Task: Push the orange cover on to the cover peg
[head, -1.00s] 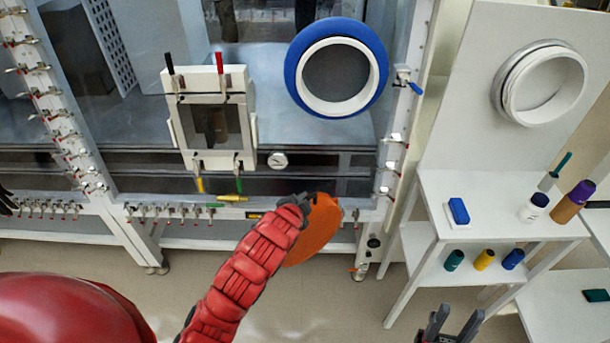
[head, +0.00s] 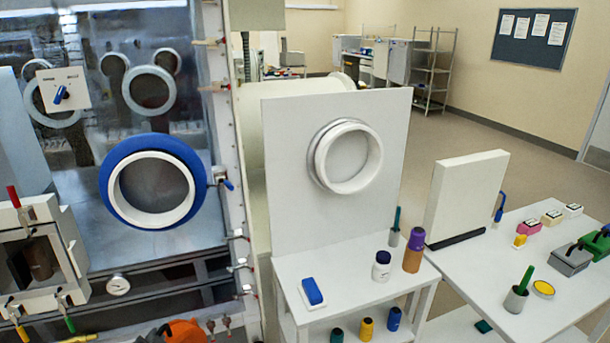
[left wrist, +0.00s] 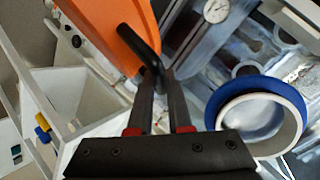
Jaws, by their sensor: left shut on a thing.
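The orange cover (head: 187,332) shows only in part at the bottom edge of the head view. In the left wrist view the orange cover (left wrist: 108,32) is a flat piece with a black bar handle (left wrist: 141,47). My left gripper (left wrist: 158,85) is shut on that handle. In the head view my left gripper (head: 155,335) is a dark shape at the bottom edge, beside the cover. The cover is apart from the blue-ringed port (left wrist: 258,112). I cannot make out the cover peg in either view. My right gripper is out of view.
The blue-ringed glovebox port (head: 150,195) is on the left. A white panel with a white ring (head: 347,155) stands on a white table (head: 340,310) with a blue block (head: 312,291) and bottles. Another table with small items is at right. Valves line the glovebox post.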

